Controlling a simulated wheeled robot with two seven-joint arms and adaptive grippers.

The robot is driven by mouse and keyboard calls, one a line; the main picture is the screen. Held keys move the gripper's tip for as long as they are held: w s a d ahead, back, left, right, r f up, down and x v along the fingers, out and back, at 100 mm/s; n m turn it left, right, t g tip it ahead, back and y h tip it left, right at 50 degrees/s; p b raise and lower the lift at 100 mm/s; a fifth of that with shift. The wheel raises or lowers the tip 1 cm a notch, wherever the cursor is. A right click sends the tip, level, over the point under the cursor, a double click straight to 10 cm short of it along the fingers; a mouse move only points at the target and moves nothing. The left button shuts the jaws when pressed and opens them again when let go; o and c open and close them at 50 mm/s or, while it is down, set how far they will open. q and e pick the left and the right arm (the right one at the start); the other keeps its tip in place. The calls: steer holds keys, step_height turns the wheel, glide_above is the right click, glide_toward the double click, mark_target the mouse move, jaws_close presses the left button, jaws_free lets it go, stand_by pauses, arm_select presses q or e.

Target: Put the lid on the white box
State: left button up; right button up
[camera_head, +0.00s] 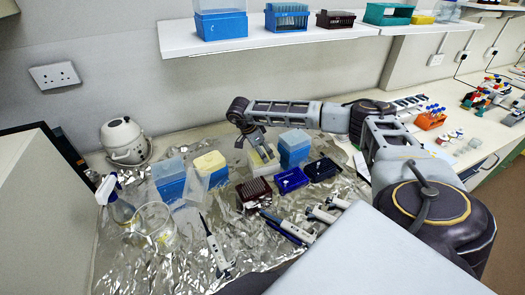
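A small whitish, cream-coloured box (260,168) stands on the foil-covered bench, left of a blue tip box. My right gripper (257,148) comes in from the right and points down at the top of this box. Its fingers partly cover the box, and I cannot tell whether they touch it or hold anything. A yellow-topped box (209,160) stands to the left, with a clear, tilted panel (196,187) at its front that may be a lid. No separate white lid can be made out. My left gripper is not in view.
Blue tip boxes (168,182) and (294,150), a dark red rack (253,194), a blue tray (291,180) and a black tray (321,168) crowd the foil. Pipettes (216,250), a glass beaker (154,226) and a spray bottle (116,205) stand or lie nearby. A shelf (260,38) overhangs behind.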

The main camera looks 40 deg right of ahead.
steer(key=shift+s+f, duration=0.1)
steer(key=shift+f, duration=0.35)
stand_by(0.3)
steer(key=shift+s+a+f, duration=0.1)
steer(key=shift+f, duration=0.15)
steer(key=shift+c, duration=0.6)
steer(key=shift+f+b, duration=0.25)
steer(key=shift+b, duration=0.1)
steer(key=shift+c, duration=1.3)
steer(key=o, duration=1.3)
steer(key=shift+c, duration=0.2)
steer(key=shift+w, duration=0.2)
steer(key=shift+r, duration=0.3)
